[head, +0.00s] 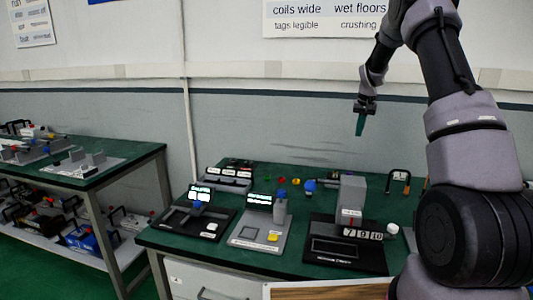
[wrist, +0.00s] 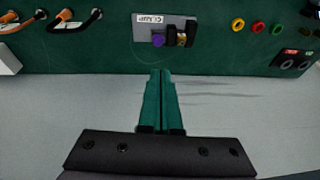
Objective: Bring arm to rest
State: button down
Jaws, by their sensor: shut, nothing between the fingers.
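My gripper (head: 360,122) hangs above the back part of the green bench, pointing down, in the head view. Its two teal fingers lie together, shut and empty. They also show in the wrist view (wrist: 161,90), side by side and touching. My arm reaches in from the right of the head view, bends at the top and comes down to the gripper. The gripper is well above the bench items and touches nothing. In the wrist view a clamp (wrist: 168,30) on a small grey plate, with a purple knob, lies beyond the fingertips.
The green bench (head: 160,238) carries devices with lit screens (head: 259,199), a grey block unit (head: 352,195) with number tiles, and coloured sockets (head: 281,181). A second table (head: 120,158) with tools stands at left. The wall is behind; the air around the gripper is free.

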jog(key=s+a+r+t+y, duration=0.1)
jog(key=s+a+r, duration=0.3)
jog(key=s+r, duration=0.55)
jog(key=s+a+r+t, duration=0.1)
jog(key=s+a+r, duration=0.3)
jog(key=s+r, duration=0.55)
jog(key=s+a+t, duration=0.1)
jog(key=s+a, duration=0.2)
jog(key=s, duration=1)
jog(key=s+a+t+y, duration=0.1)
jog(key=s+a, duration=0.2)
jog(key=s, duration=1)
jog(key=shift+a+r+m, duration=0.15)
jog(key=shift+m, duration=0.15)
